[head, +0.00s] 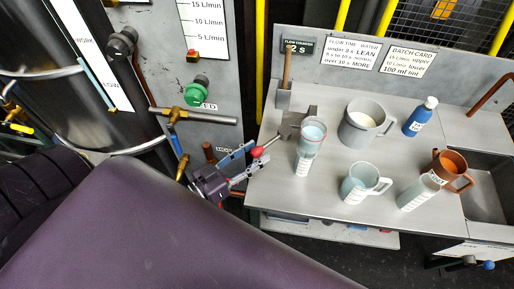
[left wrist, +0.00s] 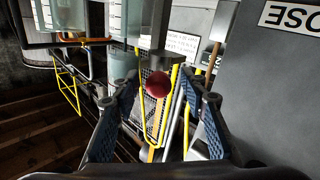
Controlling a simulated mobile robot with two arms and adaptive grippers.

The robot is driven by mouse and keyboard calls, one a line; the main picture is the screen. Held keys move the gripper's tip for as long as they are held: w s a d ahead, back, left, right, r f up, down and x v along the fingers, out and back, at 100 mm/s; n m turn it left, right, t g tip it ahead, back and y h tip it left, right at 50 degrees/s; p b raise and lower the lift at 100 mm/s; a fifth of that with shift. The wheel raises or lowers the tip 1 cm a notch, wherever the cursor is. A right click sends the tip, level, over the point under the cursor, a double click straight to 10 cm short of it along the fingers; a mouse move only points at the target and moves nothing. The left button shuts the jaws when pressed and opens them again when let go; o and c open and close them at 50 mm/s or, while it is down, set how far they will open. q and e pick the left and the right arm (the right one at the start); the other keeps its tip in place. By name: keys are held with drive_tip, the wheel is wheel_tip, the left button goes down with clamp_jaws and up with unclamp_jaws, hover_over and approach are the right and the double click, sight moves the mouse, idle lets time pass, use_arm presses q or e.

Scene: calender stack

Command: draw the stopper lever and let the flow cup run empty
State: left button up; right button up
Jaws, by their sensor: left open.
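The flow cup (head: 312,131), clear with pale blue liquid, sits in a grey bracket (head: 299,120) on the bench. A cylinder with marks (head: 303,163) stands below it. The stopper lever has a red ball knob (head: 257,152) on a thin rod pointing left from the bracket. My left gripper (head: 254,158) is open at the knob, its blue-padded fingers on either side. In the left wrist view the red knob (left wrist: 158,84) shows between the fingers, with a gap on both sides; how deep it sits is unclear. My right gripper is not in view.
The bench (head: 330,205) also holds a grey mug (head: 356,130), a clear jug (head: 356,186), a graduated cylinder (head: 416,195), a brown jug (head: 452,168) and a blue bottle (head: 418,120).

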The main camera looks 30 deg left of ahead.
use_arm(q)
drive_tip(key=v, duration=1)
drive_tip(key=shift+s+a, duration=0.15)
drive_tip(key=shift+s, duration=0.15)
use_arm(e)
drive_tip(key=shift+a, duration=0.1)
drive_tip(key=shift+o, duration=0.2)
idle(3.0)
